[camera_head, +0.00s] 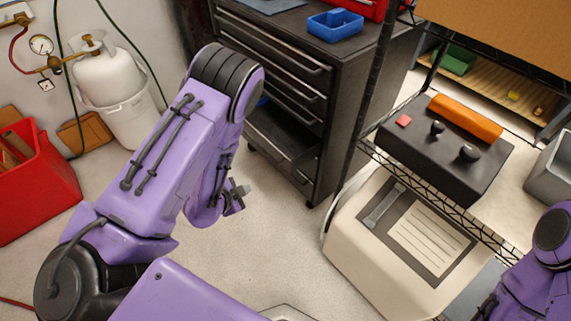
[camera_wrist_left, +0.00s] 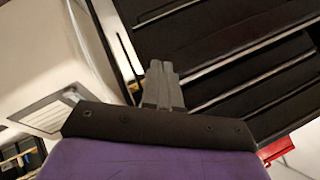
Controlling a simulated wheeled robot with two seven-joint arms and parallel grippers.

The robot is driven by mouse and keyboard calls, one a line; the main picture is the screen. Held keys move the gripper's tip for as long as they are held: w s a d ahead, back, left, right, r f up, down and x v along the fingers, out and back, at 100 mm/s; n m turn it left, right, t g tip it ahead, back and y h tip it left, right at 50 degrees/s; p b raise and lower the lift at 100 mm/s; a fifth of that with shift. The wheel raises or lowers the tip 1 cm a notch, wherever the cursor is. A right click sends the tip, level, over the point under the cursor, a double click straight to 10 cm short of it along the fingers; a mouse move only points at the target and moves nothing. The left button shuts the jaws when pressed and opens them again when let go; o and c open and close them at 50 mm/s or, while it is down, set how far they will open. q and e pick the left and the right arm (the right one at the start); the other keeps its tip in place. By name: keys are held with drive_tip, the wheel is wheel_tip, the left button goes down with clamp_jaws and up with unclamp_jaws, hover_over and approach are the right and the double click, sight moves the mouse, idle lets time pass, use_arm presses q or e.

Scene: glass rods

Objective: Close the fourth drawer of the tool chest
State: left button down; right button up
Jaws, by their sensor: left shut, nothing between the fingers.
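The black tool chest (camera_head: 345,70) stands at the top middle of the head view, with several drawers with pale handle edges. A low drawer (camera_head: 285,139) is pulled out, with its dark inside showing. My left gripper (camera_head: 241,190) is in front of the chest, low and just left of this open drawer, apart from it as far as I can see. In the left wrist view the fingers (camera_wrist_left: 162,84) are shut and empty, pointing at the chest's dark drawer fronts (camera_wrist_left: 225,50). My right arm shows at the lower right of the head view, but its fingers do not show.
A wire shelf rack (camera_head: 375,150) stands right of the chest, with a beige case (camera_head: 355,245) below. A blue tray (camera_head: 335,25) is on the chest top. A red bin (camera_head: 45,190) and a gas cylinder (camera_head: 108,75) are at left. The floor (camera_head: 265,245) before the chest is clear.

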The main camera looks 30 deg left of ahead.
sight(284, 155)
use_arm(q)
drive_tip(key=w+r+m+t+h+b, duration=0.15)
drive_tip(key=w+r+m+h, duration=0.3)
drive_tip(key=w+m, duration=0.6)
drive_tip(key=w+d+f+m, duration=0.2)
drive_tip(key=w, duration=0.1)
drive_tip(key=w+d+f+m+b, duration=0.1)
drive_tip(key=w+f, duration=0.1)
drive_tip(key=shift+w+y, duration=0.15)
drive_tip(key=shift+y, duration=0.1)
use_arm(e)
wheel_tip(284, 155, down, 4)
drive_tip(key=shift+f, duration=0.1)
